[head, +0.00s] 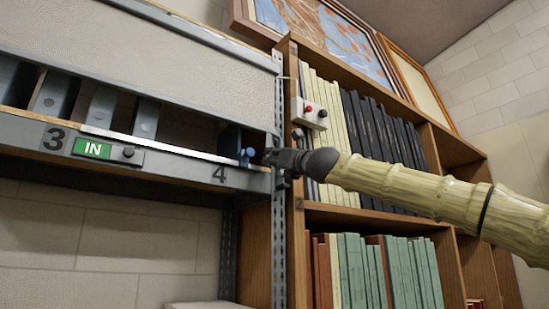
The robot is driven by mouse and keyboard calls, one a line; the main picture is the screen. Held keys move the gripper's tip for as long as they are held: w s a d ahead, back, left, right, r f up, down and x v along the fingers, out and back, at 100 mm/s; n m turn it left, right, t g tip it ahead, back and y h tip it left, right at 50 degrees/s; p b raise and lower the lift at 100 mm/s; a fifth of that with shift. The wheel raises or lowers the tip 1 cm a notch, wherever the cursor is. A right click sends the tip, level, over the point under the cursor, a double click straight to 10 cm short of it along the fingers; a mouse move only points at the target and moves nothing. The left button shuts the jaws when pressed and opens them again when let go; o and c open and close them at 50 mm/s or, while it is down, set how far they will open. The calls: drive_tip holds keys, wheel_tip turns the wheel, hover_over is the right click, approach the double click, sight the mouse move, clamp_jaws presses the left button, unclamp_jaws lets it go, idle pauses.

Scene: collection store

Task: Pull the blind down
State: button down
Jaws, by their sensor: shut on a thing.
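The blind (150,60) is a pale, textured sheet across the upper front of the metal shelf unit at left. Its lower edge hangs above the shelf edge, leaving a gap with grey-blue upright pieces behind. My gripper (270,158) is at the right end of this shelf edge, by the metal post, just below the blind's lower right corner. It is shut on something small. Its dark body hides what lies between the fingers. A blue piece with a round knob (248,153) is just left of the fingertips.
The shelf edge (190,170) carries "3", "4" and a green "IN" slider (93,149) with a black knob. A perforated metal post (279,230) stands at right. Framed pictures lie on top.

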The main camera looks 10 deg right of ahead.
drive_tip(key=shift+f+b, duration=1.65)
drive_tip(key=shift+f, duration=0.65)
drive_tip(key=c, duration=1.2)
unclamp_jaws()
drive_tip(key=shift+w+d, duration=0.1)
drive_tip(key=v, duration=1.2)
drive_tip(key=shift+d+f, duration=0.15)
